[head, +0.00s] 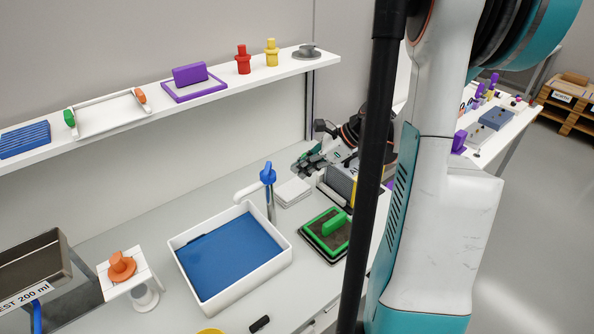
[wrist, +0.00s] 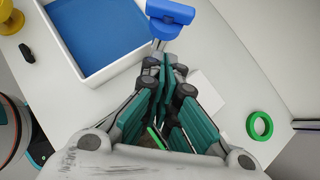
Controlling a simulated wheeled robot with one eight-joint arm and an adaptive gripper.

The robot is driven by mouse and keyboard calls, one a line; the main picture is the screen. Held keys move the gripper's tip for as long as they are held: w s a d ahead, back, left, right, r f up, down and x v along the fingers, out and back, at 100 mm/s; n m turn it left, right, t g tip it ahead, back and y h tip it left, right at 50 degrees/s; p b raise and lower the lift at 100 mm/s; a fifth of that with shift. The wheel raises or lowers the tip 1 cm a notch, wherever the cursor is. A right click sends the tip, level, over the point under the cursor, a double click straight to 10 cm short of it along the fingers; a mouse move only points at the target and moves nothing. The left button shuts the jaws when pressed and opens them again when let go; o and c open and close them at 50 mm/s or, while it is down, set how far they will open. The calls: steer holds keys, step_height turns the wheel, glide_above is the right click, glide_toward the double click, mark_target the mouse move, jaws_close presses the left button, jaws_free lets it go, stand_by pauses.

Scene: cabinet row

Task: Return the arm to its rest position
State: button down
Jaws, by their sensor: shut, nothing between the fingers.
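My gripper (head: 306,158) is shut and empty. In the head view it is held above the counter behind the green-handled tray, reaching left toward the tap. In the wrist view its teal fingers (wrist: 163,68) are closed together, with the blue tap handle (wrist: 170,13) just beyond the tips. The tap (head: 268,174) stands at the back right of the white basin (head: 183,252). I cannot tell whether the fingers touch anything. My arm and a dark pole hide part of the right side.
A white shelf (head: 115,128) carries several small objects above the counter. White tiles (head: 293,192), a green-handled tray (head: 328,232) and a grey-yellow box (head: 341,184) lie near my gripper. A green ring (wrist: 259,125) shows in the wrist view. Floor (head: 545,210) is clear at right.

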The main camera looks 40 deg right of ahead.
steer(key=p+v, duration=0.2)
steer(key=v, duration=0.6)
steer(key=shift+r, duration=0.25)
steer(key=shift+w+a, duration=0.1)
steer(key=shift+w, duration=0.1)
